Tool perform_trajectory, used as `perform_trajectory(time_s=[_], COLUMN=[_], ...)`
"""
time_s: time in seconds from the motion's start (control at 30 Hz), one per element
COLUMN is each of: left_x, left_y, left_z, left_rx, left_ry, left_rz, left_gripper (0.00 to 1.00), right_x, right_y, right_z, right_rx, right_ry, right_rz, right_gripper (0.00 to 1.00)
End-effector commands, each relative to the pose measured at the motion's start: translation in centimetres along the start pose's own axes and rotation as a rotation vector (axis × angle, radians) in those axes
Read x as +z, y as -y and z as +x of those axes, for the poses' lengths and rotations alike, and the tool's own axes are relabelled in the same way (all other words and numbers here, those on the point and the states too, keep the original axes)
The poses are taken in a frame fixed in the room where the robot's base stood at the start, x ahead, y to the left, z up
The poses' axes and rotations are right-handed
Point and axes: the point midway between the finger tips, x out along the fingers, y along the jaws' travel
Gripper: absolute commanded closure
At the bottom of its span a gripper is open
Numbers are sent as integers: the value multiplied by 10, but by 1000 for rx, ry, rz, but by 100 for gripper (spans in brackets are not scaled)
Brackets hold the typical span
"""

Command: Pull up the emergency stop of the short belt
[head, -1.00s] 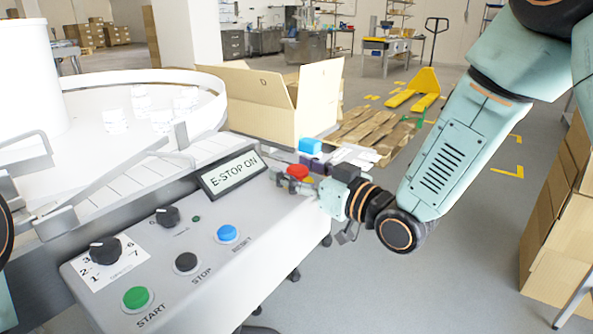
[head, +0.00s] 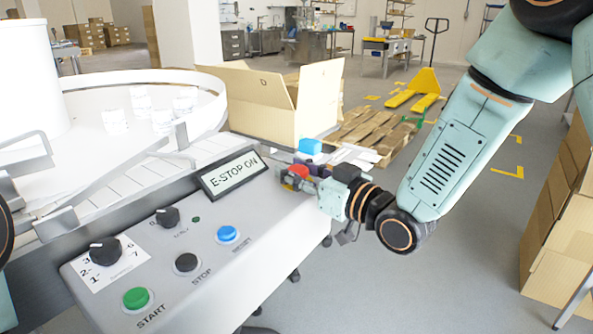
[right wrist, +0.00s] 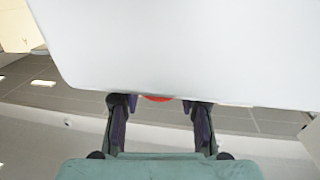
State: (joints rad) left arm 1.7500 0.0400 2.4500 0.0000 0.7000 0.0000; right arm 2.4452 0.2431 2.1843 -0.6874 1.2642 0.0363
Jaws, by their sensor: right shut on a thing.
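The red emergency stop button (head: 299,171) sits at the far right end of the grey control panel (head: 262,207), beside the display (head: 234,173), which reads "E-STOP ON". My right gripper (head: 296,177) is shut on the red button, its fingers on either side of it. In the right wrist view only a red sliver of the button (right wrist: 157,98) shows between the two fingertips (right wrist: 160,105); the white panel face hides the rest. I cannot tell whether the button is pressed in or raised. My left gripper is out of view.
The panel also bears a green START button (head: 136,298), a black STOP button (head: 187,263), a blue button (head: 228,233) and two black knobs. A blue object (head: 309,146) lies just behind the gripper. An open cardboard box (head: 262,104) stands behind the panel.

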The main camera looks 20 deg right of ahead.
Motion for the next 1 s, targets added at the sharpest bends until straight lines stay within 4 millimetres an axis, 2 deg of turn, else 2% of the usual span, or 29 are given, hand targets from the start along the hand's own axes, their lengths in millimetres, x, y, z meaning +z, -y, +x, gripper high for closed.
perform_trajectory(time_s=[0.4,0.7,0.73,1.0], left_x=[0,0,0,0], left_y=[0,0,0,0], left_z=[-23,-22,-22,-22], left_rx=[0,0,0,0], left_ry=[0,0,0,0], left_rz=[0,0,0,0], left_gripper=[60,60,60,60], right_x=[-21,-21,-22,-20], right_y=[1,0,0,0], right_z=[0,0,0,0], right_rx=[0,1,1,0], right_ry=[1,-4,-5,-2], right_rz=[1,1,1,1], right_gripper=[100,100,64,41])
